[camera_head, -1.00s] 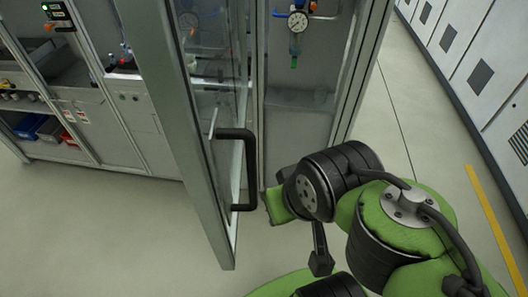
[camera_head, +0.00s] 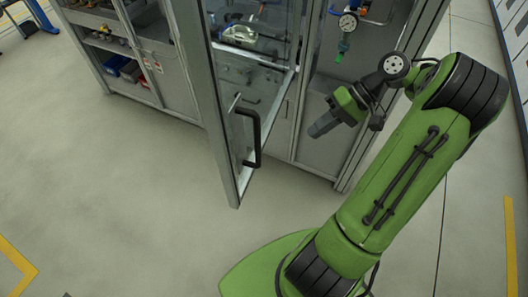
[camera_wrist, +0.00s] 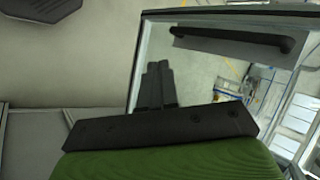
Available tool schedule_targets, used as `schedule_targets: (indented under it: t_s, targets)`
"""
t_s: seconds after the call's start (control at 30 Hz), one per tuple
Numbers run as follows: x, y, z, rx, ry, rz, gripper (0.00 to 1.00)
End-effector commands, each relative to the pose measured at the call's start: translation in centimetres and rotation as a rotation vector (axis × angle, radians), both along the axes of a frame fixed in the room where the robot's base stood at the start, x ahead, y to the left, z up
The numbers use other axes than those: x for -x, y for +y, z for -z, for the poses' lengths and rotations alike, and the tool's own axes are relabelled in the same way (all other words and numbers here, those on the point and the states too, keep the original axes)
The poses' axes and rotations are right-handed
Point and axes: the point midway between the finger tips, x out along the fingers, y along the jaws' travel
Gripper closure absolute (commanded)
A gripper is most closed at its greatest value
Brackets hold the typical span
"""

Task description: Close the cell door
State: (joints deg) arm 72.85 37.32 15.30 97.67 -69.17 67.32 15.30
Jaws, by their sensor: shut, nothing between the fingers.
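The cell door (camera_head: 212,105) has a grey metal frame and a clear panel. It stands open, swung out from the cell (camera_head: 322,158) toward me. Its black bar handle (camera_head: 257,138) is on the side facing right in the head view. My gripper (camera_head: 314,131) is shut and empty, to the right of the door and handle, in front of the cell's opening side. It appears apart from both. In the wrist view my shut fingers (camera_wrist: 157,84) show against the clear door panel, and the handle (camera_wrist: 232,42) lies above and right of them.
A gauge (camera_head: 347,22) and a green bottle-like part hang inside the cell. Yellow floor lines (camera_head: 17,268) show at both sides. The floor left of the door is clear.

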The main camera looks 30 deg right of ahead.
Motion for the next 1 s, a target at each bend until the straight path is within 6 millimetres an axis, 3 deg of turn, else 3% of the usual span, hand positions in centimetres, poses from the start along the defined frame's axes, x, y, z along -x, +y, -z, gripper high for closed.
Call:
schedule_targets:
  t_s: [0.17, 0.57, 0.8, 1.0]
  targets:
    - [-0.1, 0.7, 1.5, -0.014, -0.007, 0.000, 1.00]
    - [-1.4, 7.0, 7.6, -0.013, -0.004, -0.001, 1.00]
    - [-2.2, 10.4, 7.2, -0.011, -0.007, 0.000, 1.00]
    - [-2.3, 10.8, 7.1, -0.011, -0.007, 0.002, 1.00]
